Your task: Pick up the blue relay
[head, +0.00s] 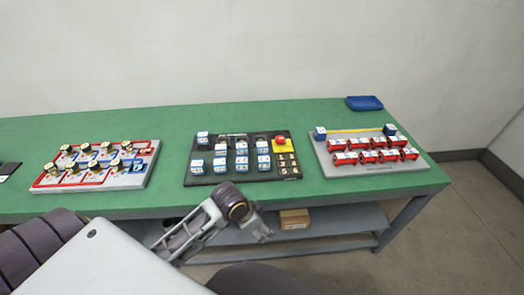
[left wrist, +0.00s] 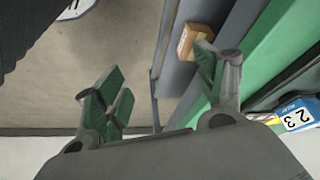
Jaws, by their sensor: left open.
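Several blue-and-white relay-like blocks stand on the black panel (head: 232,177) in the middle of the green table. One block (head: 203,138) is at its back left and another (head: 197,167) at its front left. I cannot tell which one is the named blue relay. My left gripper (head: 262,234) is in front of the table's front edge, short of the panel. In the left wrist view the left gripper (left wrist: 160,82) has its fingers spread, with nothing between them. A blue-and-white piece with digits (left wrist: 297,115) shows at that view's right edge. My right gripper is not in view.
A red-bordered board with brass valves (head: 95,166) lies left on the green table (head: 170,197). A grey board with red parts (head: 368,168) is at right, with a blue tray (head: 364,103) behind. A cardboard box (head: 294,219) sits on the lower shelf.

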